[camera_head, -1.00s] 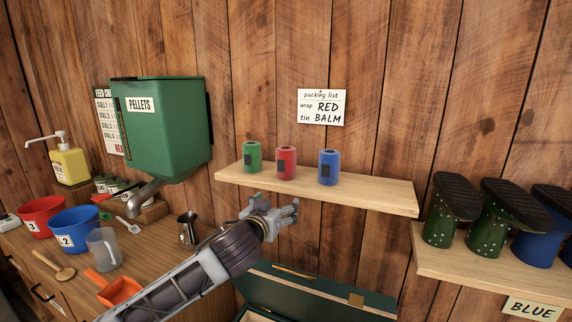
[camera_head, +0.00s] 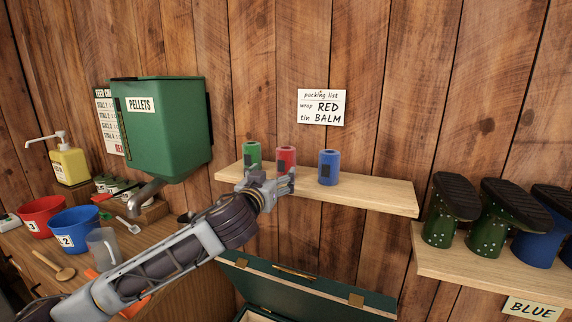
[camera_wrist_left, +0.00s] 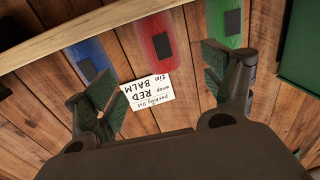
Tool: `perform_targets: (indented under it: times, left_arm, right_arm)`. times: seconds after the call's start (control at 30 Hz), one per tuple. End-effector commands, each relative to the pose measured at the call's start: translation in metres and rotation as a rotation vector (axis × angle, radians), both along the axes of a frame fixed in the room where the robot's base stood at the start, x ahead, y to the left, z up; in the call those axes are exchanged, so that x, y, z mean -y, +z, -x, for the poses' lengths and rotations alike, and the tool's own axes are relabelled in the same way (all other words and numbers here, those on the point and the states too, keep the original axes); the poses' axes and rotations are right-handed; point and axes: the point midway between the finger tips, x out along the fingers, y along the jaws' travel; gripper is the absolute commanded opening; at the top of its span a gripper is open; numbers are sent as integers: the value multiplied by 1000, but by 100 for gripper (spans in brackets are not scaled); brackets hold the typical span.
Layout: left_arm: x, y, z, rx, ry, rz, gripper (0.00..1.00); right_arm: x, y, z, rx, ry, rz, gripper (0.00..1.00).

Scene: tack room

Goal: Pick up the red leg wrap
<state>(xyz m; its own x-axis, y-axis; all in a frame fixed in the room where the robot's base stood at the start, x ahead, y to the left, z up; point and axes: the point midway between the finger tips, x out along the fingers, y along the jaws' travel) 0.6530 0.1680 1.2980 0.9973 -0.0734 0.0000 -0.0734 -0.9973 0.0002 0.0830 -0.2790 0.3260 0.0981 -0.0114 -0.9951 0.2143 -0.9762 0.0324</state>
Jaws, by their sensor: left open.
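The red leg wrap (camera_head: 286,157) stands upright on the wall shelf (camera_head: 370,193), between a green wrap (camera_head: 252,154) and a blue wrap (camera_head: 328,167). My left gripper (camera_head: 274,183) is open and empty in front of the shelf, just below and in front of the red wrap, covering its lower part. In the left wrist view, which looks turned over, my open fingers (camera_wrist_left: 165,92) show with the red wrap (camera_wrist_left: 158,40) beyond them, roughly between blue (camera_wrist_left: 90,62) and green (camera_wrist_left: 222,22). I see no contact. My right gripper is not in view.
A packing list (camera_head: 321,107) above the shelf reads wrap RED, tin BALM. An open green box (camera_head: 310,287) lies below my arm. The green pellet bin (camera_head: 165,125) hangs left; boots (camera_head: 445,210) stand on a lower shelf at right. The main shelf's right part is clear.

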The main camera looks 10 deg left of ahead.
Motion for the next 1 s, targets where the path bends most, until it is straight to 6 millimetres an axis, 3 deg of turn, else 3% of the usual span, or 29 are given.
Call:
perform_targets:
  times: [0.33, 0.77, 1.0]
  left_arm:
    - [2, 1, -26, 0, 1, 0, 83]
    - [5, 1, -67, 0, 0, 1, 83]
    - [6, 1, -82, 0, 0, -1, 83]
  right_arm:
    - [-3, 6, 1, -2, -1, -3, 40]
    - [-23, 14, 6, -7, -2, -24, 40]
    - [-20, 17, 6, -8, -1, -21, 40]
